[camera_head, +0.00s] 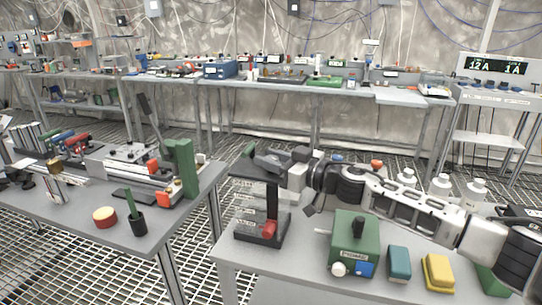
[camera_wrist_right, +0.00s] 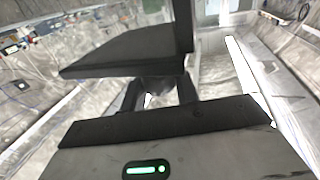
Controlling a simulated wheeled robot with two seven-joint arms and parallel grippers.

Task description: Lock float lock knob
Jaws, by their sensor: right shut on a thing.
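My right gripper (camera_head: 268,163) reaches in from the right and is shut on a dark part above the near table. In the right wrist view, the gripper's dark fingers (camera_wrist_right: 160,95) are close to a black slab (camera_wrist_right: 120,65) and an upright black block. The exact contact is hard to make out. Below the gripper, a black stand (camera_head: 272,204) with an upright post and flat base stands on the near table. A red knob (camera_head: 268,229) sits low on this stand, apart from the gripper. I cannot tell which part is the float lock knob. My left gripper is not in view.
The near table (camera_head: 230,252) holds a green box (camera_head: 354,240) with a white knob and a blue button, a teal block (camera_head: 399,262), a yellow block (camera_head: 438,272) and white bottles (camera_head: 440,184). The left table carries a green-ended machine (camera_head: 181,168). A gap separates the tables.

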